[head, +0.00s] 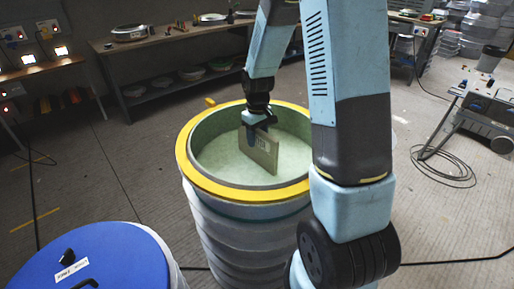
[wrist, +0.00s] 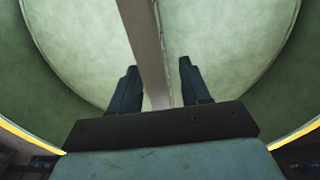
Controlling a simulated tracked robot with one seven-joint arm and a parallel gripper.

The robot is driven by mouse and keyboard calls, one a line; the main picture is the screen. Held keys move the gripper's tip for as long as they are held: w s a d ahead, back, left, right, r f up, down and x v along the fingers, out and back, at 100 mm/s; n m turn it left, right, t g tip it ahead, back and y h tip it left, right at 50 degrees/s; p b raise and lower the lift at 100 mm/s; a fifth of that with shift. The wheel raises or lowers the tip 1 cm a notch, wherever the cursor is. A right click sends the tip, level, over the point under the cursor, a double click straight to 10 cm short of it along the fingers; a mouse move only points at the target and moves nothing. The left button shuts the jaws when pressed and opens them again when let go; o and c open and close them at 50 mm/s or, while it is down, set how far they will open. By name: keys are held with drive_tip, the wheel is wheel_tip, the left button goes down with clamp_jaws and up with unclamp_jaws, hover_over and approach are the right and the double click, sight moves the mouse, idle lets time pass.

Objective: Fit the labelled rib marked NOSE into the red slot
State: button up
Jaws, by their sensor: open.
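A flat tan rib (head: 262,157) stands on edge, tilted, inside the round mould (head: 185,165) with the yellow rim and pale green inside. Its face bears a small dark marking that I cannot read. My gripper (head: 253,131) is at the rib's upper edge. In the wrist view the rib (wrist: 146,35) shows edge-on and runs between the two dark fingers of my gripper (wrist: 158,65). The fingers are open, with a gap visible on each side of the rib. I see no red slot in either view.
A blue-topped drum (head: 105,262) with a white label stands at the front left. A workbench (head: 160,45) with tools runs along the back wall. A wheeled machine (head: 485,110) and a coiled cable (head: 443,168) are at the right. The floor left of the mould is mostly clear.

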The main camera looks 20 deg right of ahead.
drive_tip(key=shift+f, duration=0.35)
clamp_jaws()
idle(0.3)
